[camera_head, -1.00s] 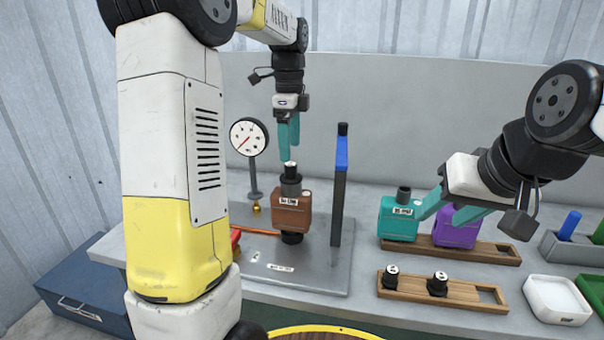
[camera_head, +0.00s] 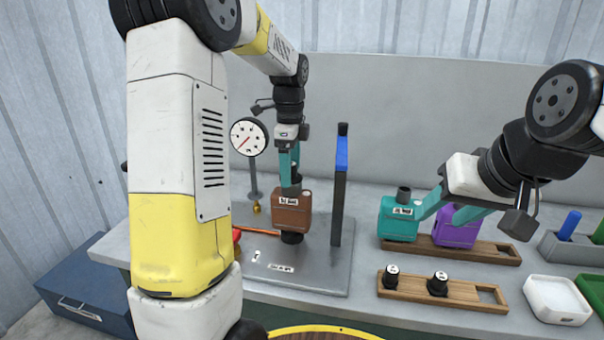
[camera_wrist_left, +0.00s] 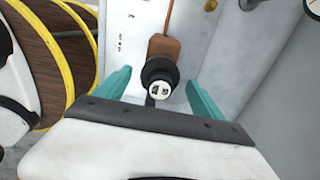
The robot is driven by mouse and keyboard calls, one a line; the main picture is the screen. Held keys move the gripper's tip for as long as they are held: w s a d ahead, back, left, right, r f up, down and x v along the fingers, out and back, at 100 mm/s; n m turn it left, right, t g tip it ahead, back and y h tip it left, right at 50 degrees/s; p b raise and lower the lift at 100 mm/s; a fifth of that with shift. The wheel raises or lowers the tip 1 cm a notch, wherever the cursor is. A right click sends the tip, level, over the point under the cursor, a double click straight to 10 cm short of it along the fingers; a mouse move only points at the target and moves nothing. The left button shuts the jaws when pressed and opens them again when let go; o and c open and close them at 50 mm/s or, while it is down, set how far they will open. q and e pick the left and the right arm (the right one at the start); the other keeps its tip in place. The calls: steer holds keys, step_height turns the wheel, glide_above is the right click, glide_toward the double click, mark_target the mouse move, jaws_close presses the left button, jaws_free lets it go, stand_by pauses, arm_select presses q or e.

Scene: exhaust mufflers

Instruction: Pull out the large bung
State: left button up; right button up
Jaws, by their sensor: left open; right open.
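The large bung (camera_wrist_left: 160,88) is black with a pale marked top. In the left wrist view it sits in the neck of the brown muffler (camera_head: 291,213), which stands upright on the grey metal plate. My left gripper (camera_head: 290,179) points down over the neck. Its teal fingers stand open on either side of the bung, with a gap on both sides in the left wrist view (camera_wrist_left: 157,88). In the head view the fingers mostly hide the bung. My right gripper (camera_head: 442,212) is open beside the teal muffler (camera_head: 397,221), at the purple one (camera_head: 455,233).
A dial gauge (camera_head: 248,137) stands behind left of the brown muffler, and a post with a blue section (camera_head: 340,185) stands close on its right. A wooden rack (camera_head: 410,290) holds two black bungs. A white tray (camera_head: 556,300) is at the right.

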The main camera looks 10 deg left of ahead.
stand_by(0.8)
arm_select(q)
jaws_close()
steer(key=shift+r, duration=0.15)
steer(key=shift+r, duration=2.85)
